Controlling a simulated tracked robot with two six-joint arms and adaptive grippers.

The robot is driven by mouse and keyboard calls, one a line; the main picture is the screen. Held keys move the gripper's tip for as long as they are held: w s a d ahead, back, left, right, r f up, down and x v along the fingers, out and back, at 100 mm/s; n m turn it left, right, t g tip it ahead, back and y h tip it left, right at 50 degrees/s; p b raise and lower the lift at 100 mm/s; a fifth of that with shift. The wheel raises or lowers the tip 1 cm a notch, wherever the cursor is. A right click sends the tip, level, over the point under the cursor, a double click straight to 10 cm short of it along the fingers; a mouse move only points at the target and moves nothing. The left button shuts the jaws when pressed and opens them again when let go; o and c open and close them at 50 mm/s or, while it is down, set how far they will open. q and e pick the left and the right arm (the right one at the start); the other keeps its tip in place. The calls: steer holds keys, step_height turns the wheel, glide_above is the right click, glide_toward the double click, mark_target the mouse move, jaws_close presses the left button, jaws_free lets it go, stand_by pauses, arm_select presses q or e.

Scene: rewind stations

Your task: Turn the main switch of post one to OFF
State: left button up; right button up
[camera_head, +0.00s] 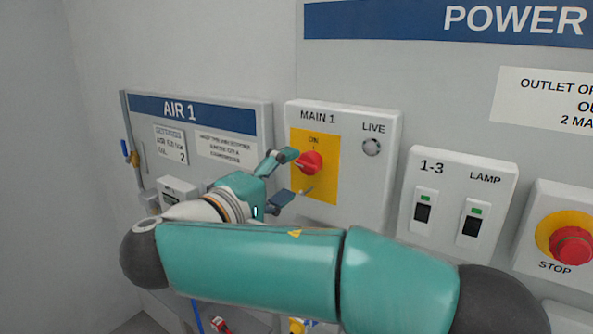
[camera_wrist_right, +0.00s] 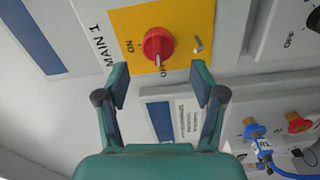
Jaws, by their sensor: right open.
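The main switch of post one is a round red knob (camera_head: 310,162) on a yellow plate (camera_head: 327,190), on a grey box labelled MAIN 1. "ON" is printed above the knob. In the right wrist view the knob (camera_wrist_right: 158,45) shows a pale mark on its lower edge, towards the gripper; "ON" stands to its left. My left gripper is out of view.
A small metal peg (camera_wrist_right: 197,44) sticks out of the plate near the knob. A LIVE lamp (camera_head: 372,147) is right of the plate. Rocker switches (camera_head: 423,211) and a red STOP button (camera_head: 571,246) are further right. The AIR 1 panel (camera_head: 258,117) stands left. My right arm crosses the foreground.

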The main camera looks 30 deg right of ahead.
steer(key=shift+v, duration=1.55)
